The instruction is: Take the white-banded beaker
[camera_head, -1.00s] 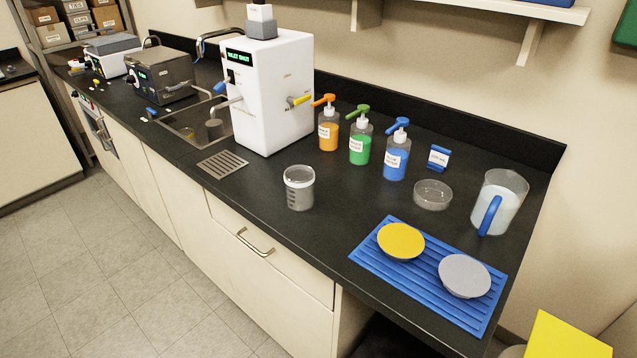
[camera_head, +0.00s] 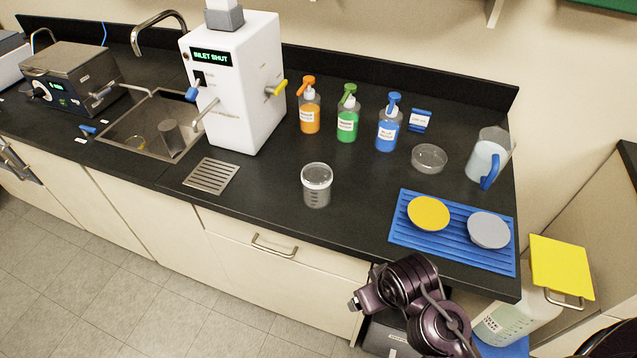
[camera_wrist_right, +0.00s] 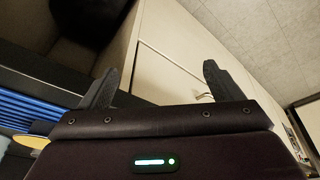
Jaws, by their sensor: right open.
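A clear beaker with a white band around its upper part (camera_head: 317,185) stands upright on the black counter, left of the blue mat and near the front edge. My right gripper (camera_head: 357,302) is below the counter's front edge, in front of the drawer and apart from the beaker. In the right wrist view its two fingers (camera_wrist_right: 158,84) are spread with nothing between them. My left gripper is in neither view.
A blue ribbed mat (camera_head: 455,252) holds a yellow disc (camera_head: 429,212) and a grey disc (camera_head: 488,230). Pump bottles in orange (camera_head: 309,116), green (camera_head: 347,124) and blue (camera_head: 387,134) stand behind the beaker. A white machine (camera_head: 232,110) and drain grate (camera_head: 211,175) are left. A blue-handled jug (camera_head: 488,160) stands right.

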